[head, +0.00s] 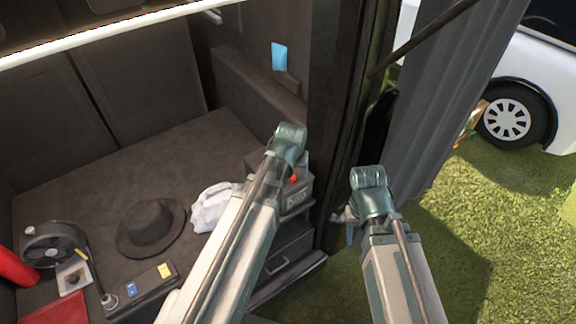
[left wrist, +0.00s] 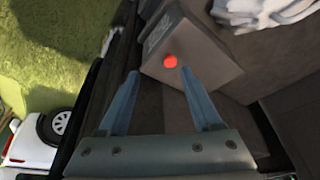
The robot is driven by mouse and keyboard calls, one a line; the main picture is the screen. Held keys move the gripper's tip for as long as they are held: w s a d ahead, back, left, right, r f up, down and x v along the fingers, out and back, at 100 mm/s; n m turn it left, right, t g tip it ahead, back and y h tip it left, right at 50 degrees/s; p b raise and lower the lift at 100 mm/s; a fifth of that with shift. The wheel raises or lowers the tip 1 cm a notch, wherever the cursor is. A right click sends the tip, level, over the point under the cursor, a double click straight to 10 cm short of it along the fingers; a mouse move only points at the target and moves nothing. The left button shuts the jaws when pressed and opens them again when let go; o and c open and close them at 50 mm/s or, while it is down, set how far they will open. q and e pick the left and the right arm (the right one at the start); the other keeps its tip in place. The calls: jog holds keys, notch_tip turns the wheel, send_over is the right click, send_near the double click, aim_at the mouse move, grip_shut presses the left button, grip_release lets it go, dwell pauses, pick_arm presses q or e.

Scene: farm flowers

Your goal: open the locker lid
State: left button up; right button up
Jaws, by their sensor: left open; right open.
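The locker (head: 300,197) is a small grey box at the right edge of the dark van floor, with a label on its front. It looks closed, with a red knob (head: 293,179) near its top edge. In the left wrist view, the locker (left wrist: 205,50) lies just beyond my left gripper (left wrist: 160,76), which is open and empty. The red knob (left wrist: 171,61) shows between the fingertips; contact cannot be told. In the head view my left arm covers part of the locker. My right gripper (head: 349,228) is low at the right, beyond the van's edge, its fingers mostly hidden.
A white cloth (head: 212,206) lies left of the locker, partly behind my left arm. A dark hat (head: 150,228), a fan (head: 52,246) and a power strip (head: 138,290) lie on the van floor. A door post stands at right; grass (head: 500,215) is outside.

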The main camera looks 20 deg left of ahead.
pick_arm(q)
jog(key=w+a+r, duration=0.2)
jog(key=b, duration=1.3)
send_near(292, 177)
jog(key=shift+n+t, duration=0.3)
jog(key=x, duration=0.8)
jog(key=shift+s+a+f, duration=0.1)
jog(key=shift+s+f, duration=0.05)
jog(key=shift+f, duration=0.1)
pick_arm(e)
notch_tip(292, 177, down, 12)
jog(key=shift+r, duration=0.15)
pick_arm(q)
jog(key=shift+r, duration=0.1)
grip_shut()
